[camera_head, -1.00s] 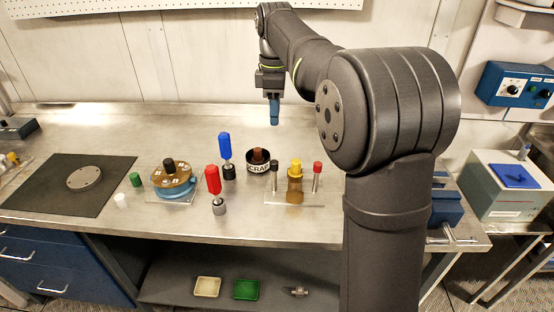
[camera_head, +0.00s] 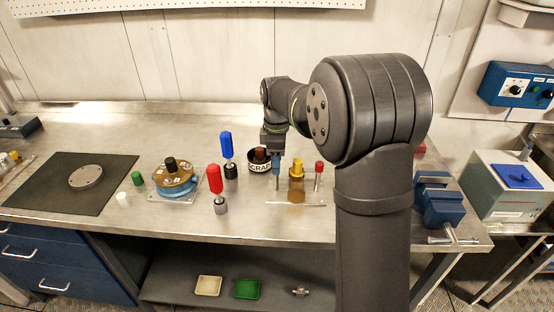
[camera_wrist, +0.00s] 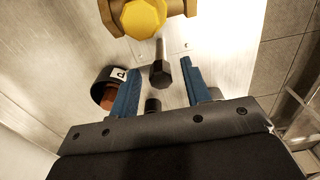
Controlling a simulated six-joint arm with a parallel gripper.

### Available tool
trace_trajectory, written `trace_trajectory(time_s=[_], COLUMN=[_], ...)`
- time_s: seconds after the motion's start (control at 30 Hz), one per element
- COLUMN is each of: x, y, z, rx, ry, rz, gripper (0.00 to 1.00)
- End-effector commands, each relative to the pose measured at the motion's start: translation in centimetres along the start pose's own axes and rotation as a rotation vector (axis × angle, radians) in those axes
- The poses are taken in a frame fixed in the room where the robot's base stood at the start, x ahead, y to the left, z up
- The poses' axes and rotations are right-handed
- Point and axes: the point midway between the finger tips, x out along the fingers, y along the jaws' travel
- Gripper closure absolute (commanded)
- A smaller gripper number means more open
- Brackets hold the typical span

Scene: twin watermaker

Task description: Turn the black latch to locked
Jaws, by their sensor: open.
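The black latch appears to be the post with a black six-sided head (camera_wrist: 161,72) on a grey rod, seen in the wrist view. My gripper (camera_wrist: 162,67) is open, with one blue finger on each side of this head; I cannot tell whether either touches it. In the head view my gripper (camera_head: 276,172) points down over the post, left of the yellow-topped brass valve (camera_head: 296,172). Its fingers hide the black head there. The post stands on a clear plate (camera_head: 310,202). No lock marking is readable.
A red-topped post (camera_head: 319,168) stands right of the valve. A black scrap cup (camera_head: 260,168) is close behind on the left. Blue (camera_head: 226,145) and red (camera_head: 215,180) handled tools stand upright further left. A blue vise (camera_head: 438,200) is at the right.

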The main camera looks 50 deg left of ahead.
Motion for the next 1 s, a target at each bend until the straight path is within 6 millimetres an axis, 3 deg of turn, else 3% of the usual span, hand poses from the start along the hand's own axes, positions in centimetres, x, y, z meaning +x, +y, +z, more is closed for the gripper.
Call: trace_trajectory(time_s=[0.23,0.4,0.47,0.77,1.0], x=[0.05,0.03,0.03,0.00,-0.01], y=[-0.01,-0.01,-0.01,-0.02,-0.06], z=[0.00,0.00,0.00,0.00,-0.01], rx=[0.000,0.000,0.000,0.032,0.161], ry=[0.000,0.000,0.000,0.000,0.000], rz=[0.000,0.000,0.000,0.000,0.000], gripper=[0.58,0.92,1.00,1.00,1.00])
